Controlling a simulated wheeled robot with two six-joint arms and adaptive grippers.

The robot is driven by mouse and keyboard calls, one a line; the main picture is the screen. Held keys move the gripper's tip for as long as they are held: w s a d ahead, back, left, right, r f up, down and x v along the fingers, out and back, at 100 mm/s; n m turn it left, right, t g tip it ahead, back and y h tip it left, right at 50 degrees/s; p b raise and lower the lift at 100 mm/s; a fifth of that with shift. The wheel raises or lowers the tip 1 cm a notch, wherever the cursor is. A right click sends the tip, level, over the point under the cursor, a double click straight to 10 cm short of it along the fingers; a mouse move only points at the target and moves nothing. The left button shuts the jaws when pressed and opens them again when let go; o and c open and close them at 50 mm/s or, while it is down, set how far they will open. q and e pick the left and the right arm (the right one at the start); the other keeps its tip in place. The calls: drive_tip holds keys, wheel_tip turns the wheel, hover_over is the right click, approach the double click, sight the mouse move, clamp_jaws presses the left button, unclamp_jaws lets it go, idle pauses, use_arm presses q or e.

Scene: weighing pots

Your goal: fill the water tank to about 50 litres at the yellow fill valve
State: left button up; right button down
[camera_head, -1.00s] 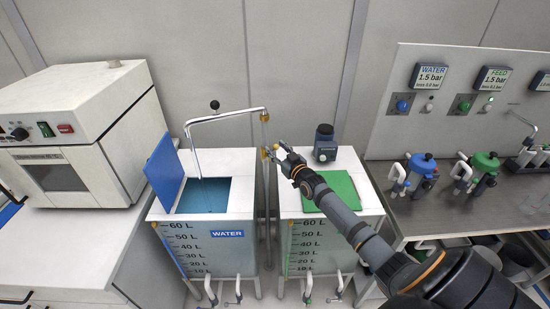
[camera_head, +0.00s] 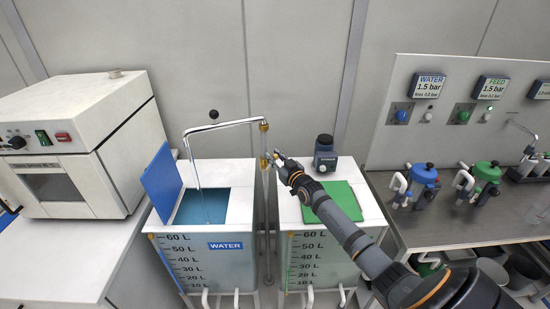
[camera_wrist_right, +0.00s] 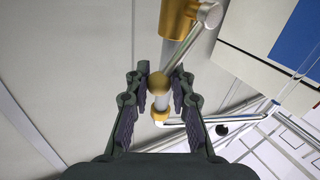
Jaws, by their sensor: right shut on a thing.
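The water tank (camera_head: 172,219) stands left of centre in the head view. Its blue lid (camera_head: 160,183) is raised and blue water (camera_head: 205,207) shows inside. A bent spout (camera_head: 222,127) reaches over the opening; I cannot tell whether water runs from it. A blue strip runs beside the litre scale at the left, but I cannot read its top exactly. The yellow fill valve (camera_head: 264,126) is on the upright pipe. My left gripper is out of view.
A second tank with a green lid (camera_head: 342,200) stands to the right, with a dark device (camera_head: 325,155) behind the lid. A white oven-like machine (camera_head: 75,140) is at the left. A steel bench (camera_head: 420,225) with blue and green pots is at the right.

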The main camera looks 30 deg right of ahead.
drive_tip(key=shift+s+d+f+m+t+b, duration=0.25)
drive_tip(key=shift+f+m+b, duration=0.35)
drive_tip(key=shift+b, duration=0.6)
wheel_tip(320, 180, down, 6)
drive_tip(key=s+d+m+t+h+b, duration=0.1)
drive_tip(key=d+m+t+h+b, duration=0.1)
drive_tip(key=m+h+b, duration=0.3)
drive_tip(key=shift+s+d+m+t+b, duration=0.3)
drive_tip(key=shift+m+t+b, duration=0.35)
drive_tip(key=shift+m+b, duration=2.35)
drive_tip(key=shift+m+p, duration=0.55)
drive_tip(key=shift+m, duration=0.25)
drive_tip(key=c, duration=1.2)
unclamp_jaws()
drive_tip(key=shift+r, duration=0.1)
drive_tip(key=shift+o, duration=0.2)
drive_tip(key=shift+w, duration=0.1)
